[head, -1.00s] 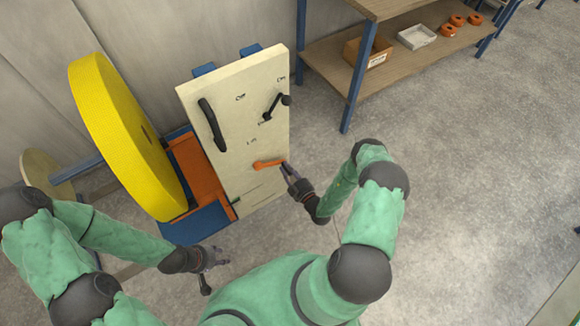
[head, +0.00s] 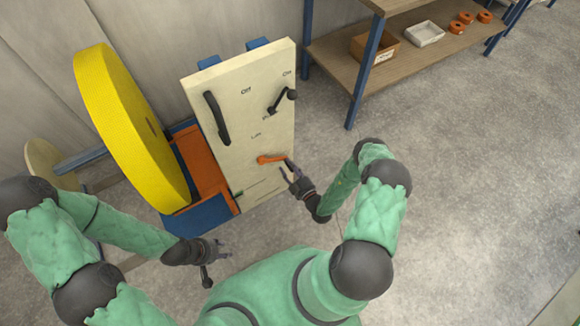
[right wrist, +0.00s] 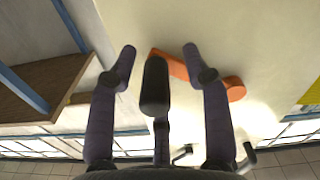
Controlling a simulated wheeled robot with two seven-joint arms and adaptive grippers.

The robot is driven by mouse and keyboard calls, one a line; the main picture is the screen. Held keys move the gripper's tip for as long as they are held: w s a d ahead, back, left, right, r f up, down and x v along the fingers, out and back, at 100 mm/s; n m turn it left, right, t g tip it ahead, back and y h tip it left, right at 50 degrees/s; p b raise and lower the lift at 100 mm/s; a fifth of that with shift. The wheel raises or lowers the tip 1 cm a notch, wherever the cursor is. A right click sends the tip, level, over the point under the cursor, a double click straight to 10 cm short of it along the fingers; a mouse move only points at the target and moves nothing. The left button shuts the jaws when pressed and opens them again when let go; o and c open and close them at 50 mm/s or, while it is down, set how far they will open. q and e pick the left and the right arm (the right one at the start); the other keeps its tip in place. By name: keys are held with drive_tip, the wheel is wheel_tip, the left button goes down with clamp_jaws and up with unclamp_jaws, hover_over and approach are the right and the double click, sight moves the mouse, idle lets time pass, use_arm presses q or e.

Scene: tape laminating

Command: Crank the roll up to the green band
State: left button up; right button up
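The big yellow roll (head: 130,125) stands upright on its shaft left of the cream panel (head: 250,130). The orange crank (head: 271,159) is low on the panel, its dark handle sticking out at its right end. My right gripper (head: 290,177) is just in front of that handle. In the right wrist view, my right gripper's fingers (right wrist: 160,52) are spread either side of the dark handle (right wrist: 155,88), with gaps; the orange arm (right wrist: 200,75) shows behind. A small greenish mark (head: 238,194) is at the panel's lower left. My left gripper (head: 222,250) is open and empty, below the panel.
The panel also bears a long black handle (head: 217,118) and a black lever (head: 282,101). An orange plate (head: 201,164) and blue base lie beside the roll. A wooden shelf (head: 400,70) with a box and tray stands right. The floor at right is clear.

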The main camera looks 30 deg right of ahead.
drive_tip(key=shift+d, duration=0.1)
drive_tip(key=shift+s, duration=0.3)
drive_tip(key=s, duration=1.1)
drive_tip(key=shift+s+d, duration=0.2)
drive_tip(key=shift+d, duration=0.2)
